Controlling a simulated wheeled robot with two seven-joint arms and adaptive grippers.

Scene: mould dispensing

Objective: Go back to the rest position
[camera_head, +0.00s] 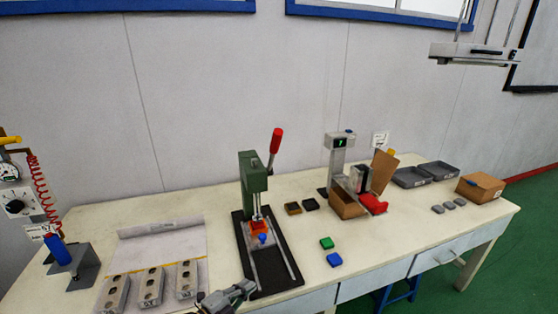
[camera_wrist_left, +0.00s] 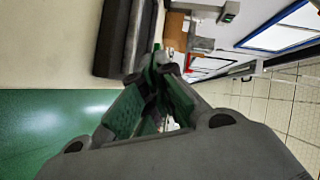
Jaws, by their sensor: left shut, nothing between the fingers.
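My left gripper (camera_head: 240,291) shows at the bottom of the head view, at the table's front edge beside the black base of the green press. In the left wrist view its fingers with green pads (camera_wrist_left: 158,62) come together at the tips and hold nothing. A dark grey block-like shape (camera_wrist_left: 120,38) lies close beyond the fingertips in that view; I cannot tell whether they touch it. My right gripper is in neither view.
The green press (camera_head: 253,172) with a red-knobbed lever stands mid-table (camera_head: 390,250). Three grey moulds (camera_head: 151,286) lie left of my gripper. A blue-tipped dispenser (camera_head: 62,252) is farther left. Green and blue blocks (camera_head: 333,260), trays (camera_head: 410,177) and a cardboard box (camera_head: 480,186) are right.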

